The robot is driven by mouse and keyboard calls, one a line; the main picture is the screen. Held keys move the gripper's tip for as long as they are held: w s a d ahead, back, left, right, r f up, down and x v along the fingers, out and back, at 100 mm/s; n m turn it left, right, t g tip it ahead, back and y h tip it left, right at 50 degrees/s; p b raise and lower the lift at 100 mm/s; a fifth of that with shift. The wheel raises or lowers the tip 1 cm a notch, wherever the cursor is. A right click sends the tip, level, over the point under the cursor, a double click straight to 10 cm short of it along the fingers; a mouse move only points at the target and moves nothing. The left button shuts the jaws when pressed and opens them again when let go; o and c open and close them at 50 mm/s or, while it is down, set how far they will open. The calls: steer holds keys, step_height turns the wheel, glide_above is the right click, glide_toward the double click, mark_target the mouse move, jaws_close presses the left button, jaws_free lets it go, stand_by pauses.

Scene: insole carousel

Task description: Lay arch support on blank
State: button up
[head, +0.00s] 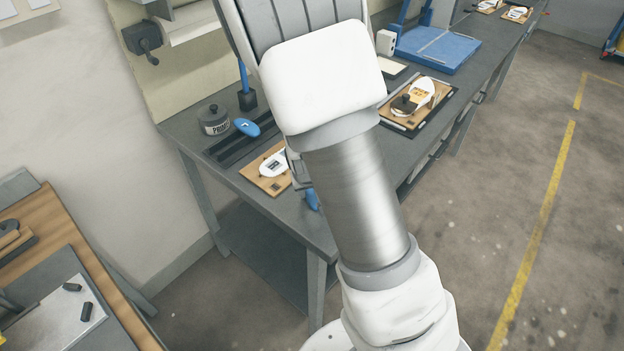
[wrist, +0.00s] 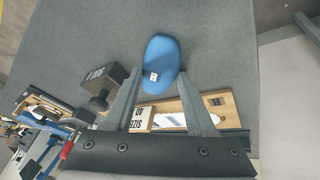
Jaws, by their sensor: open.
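A blue oval arch support (wrist: 160,62) with a small white label lies on the grey bench in the wrist view. In the head view a blue piece (head: 312,198) shows near the bench's front edge, partly behind my arm. My gripper (wrist: 161,76) is open, its fingertips on either side of the arch support's lower end; I cannot tell whether they touch it. The white blank (wrist: 172,121) lies on a wooden board marked SIZE 40, partly hidden by my fingers. The blank (head: 272,165) also shows in the head view, left of my arm.
A black block with a knob (wrist: 105,82) stands left of my fingers. Another blue oval piece (head: 247,127) sits at a black rack, beside a lidded grey pot (head: 213,119). Farther along are another board with a white insole (head: 420,94) and a blue platform (head: 438,48).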

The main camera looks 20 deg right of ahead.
steer(key=s+r+p, duration=0.1)
steer(key=s+r, duration=0.5)
steer(key=r, duration=0.4)
steer(key=s+a+r+y+p, duration=0.1)
steer(key=s+r+p, duration=0.1)
steer(key=s+r, duration=0.5)
steer(key=s+a+r+t+y+p, duration=0.1)
steer(key=s+r, duration=0.6)
steer(key=r, duration=0.7)
steer(key=shift+r+n+p, duration=0.25)
steer(key=shift+n+p, duration=0.05)
steer(key=shift+p, duration=0.25)
steer(key=shift+s+r, duration=0.15)
steer(key=shift+s, duration=0.2)
steer(key=shift+c, duration=0.4)
steer(key=shift+s, duration=0.15)
steer(key=shift+c, duration=0.8)
steer(key=shift+s, duration=0.15)
